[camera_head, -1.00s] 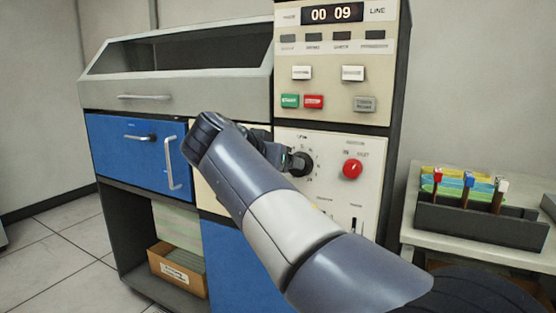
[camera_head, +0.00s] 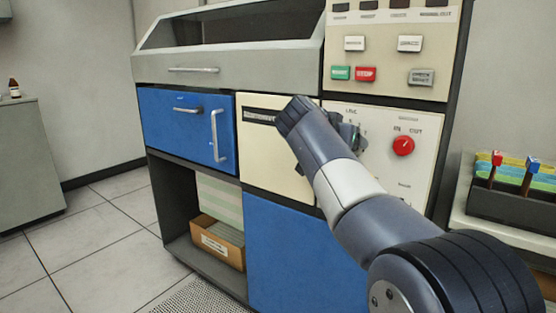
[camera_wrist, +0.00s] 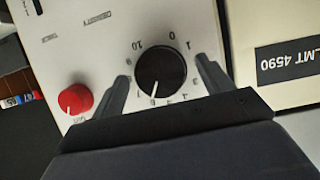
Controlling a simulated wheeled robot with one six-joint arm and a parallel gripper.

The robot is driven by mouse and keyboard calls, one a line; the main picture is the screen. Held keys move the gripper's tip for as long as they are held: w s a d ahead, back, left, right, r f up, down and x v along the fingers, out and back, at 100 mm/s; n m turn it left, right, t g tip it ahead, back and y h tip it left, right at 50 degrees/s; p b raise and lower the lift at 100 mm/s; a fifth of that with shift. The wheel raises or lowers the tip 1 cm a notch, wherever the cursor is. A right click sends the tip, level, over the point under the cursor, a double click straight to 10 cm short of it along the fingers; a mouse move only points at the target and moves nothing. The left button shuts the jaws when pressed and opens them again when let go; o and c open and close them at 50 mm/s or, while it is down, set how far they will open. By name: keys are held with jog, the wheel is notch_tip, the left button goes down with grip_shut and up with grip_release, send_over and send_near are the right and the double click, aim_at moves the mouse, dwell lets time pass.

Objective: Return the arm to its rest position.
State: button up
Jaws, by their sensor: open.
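My gripper (camera_wrist: 160,90) is open in the wrist view, with one finger on each side of a black numbered dial (camera_wrist: 160,72). The dial stands between the fingers, and a gap shows on both sides of it. In the head view my gripper (camera_head: 350,133) is in front of the cream control panel (camera_head: 425,180), partly hidden by my arm. The dial is hidden there. A red knob (camera_head: 403,146) is to the right of my gripper; it also shows at the left in the wrist view (camera_wrist: 76,99).
The machine has blue doors (camera_head: 188,130), a button panel (camera_head: 383,60) above, and an open lower shelf with a cardboard box (camera_head: 217,243). Floor at left is clear.

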dwell(0.4)
jog(key=p+v, duration=0.3)
jog(key=v, duration=0.8)
jog(key=w+d+f+n+h+p, duration=0.2)
jog(key=w+n+h, duration=0.2)
jog(key=n, duration=0.6)
jog(key=w+d+f+n+t+h+p, duration=0.1)
jog(key=w+d+f+n+h+p, duration=0.1)
jog(key=n, duration=0.7)
jog(key=w+d+f+h, duration=0.1)
jog(key=w+h, duration=0.1)
jog(key=shift+w+d+f+n+h+p, duration=0.2)
jog(key=shift+f+n+h+p, duration=0.1)
jog(key=shift+n+h+p, duration=0.1)
jog(key=shift+g, duration=0.3)
